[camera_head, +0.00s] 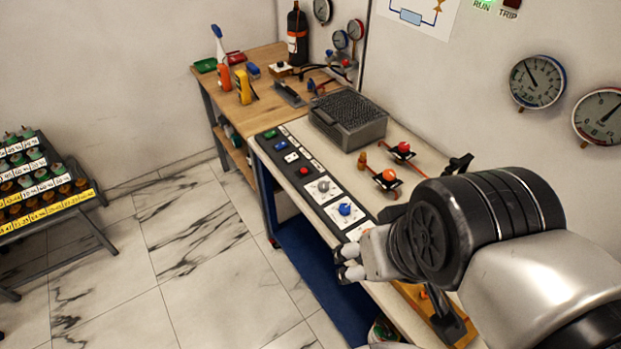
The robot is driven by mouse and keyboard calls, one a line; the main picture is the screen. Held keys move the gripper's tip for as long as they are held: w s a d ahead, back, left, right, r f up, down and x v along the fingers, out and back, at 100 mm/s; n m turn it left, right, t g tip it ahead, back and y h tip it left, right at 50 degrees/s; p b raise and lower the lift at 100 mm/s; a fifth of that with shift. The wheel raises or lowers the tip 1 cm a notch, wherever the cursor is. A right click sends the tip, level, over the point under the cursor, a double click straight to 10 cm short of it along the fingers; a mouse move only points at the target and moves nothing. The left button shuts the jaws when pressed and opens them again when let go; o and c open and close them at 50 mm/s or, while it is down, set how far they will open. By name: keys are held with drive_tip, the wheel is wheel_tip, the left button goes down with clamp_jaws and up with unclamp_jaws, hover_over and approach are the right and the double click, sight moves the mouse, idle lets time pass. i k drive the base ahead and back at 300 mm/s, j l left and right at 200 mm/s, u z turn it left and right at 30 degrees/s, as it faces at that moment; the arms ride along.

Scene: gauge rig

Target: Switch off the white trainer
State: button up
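The white trainer (425,160) is a pale bench against the wall on the right. A dark control strip (313,172) runs along its front edge. The strip carries a green button (270,134), a red button (304,171), a grey dial (323,186) and a blue knob (345,209), with small blue and white parts between. My gripper (341,264) is at the near end of the strip, below the blue knob in the picture. Its two fingertips appear apart and nothing shows between them. My arm hides the near right part of the bench.
A grey box (348,119) and red and orange valves (389,176) stand on the bench. Gauges (537,82) hang on the wall, near a lit green RUN lamp (485,3). A wooden bench (262,113) adjoins behind. A rack (40,190) stands left; the floor between is clear.

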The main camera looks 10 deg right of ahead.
sight(294, 157)
drive_tip(key=i+j, duration=0.25)
drive_tip(key=i, duration=0.15)
drive_tip(key=i+j, duration=0.2)
drive_tip(key=i, duration=0.2)
drive_tip(key=i+j, duration=0.25)
drive_tip(key=i, duration=0.15)
